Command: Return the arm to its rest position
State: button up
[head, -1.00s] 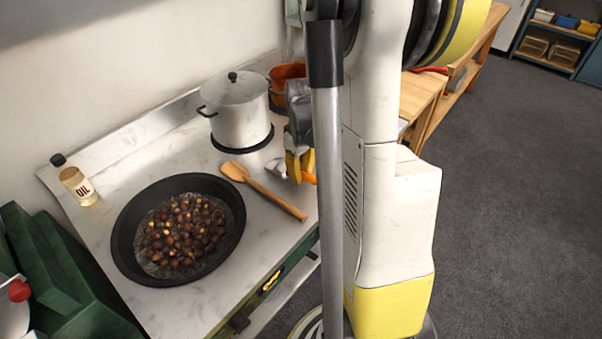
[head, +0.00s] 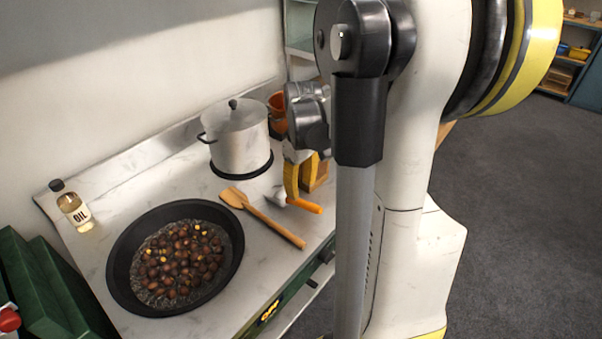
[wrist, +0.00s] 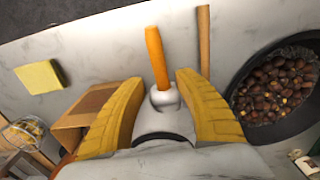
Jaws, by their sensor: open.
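My gripper (head: 305,175) has yellow fingers and hangs over the right part of the marble counter (head: 190,170), beyond my own upright arm. In the wrist view, its two fingers (wrist: 158,80) stand wide apart with nothing held between them. A scoop with an orange handle (wrist: 157,55) and a pale metal head lies below and ahead of the fingertips. In the head view, the scoop's handle (head: 304,206) shows on the counter just below the gripper. My arm links cover much of the middle and right of the head view.
A brown box (wrist: 90,105) and a yellow pad (wrist: 40,77) lie left in the wrist view. Open floor (head: 530,210) lies right.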

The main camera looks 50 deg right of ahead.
notch_tip(320, 180, up, 6)
jog(key=shift+s+f, duration=0.1)
jog(key=shift+f, duration=0.05)
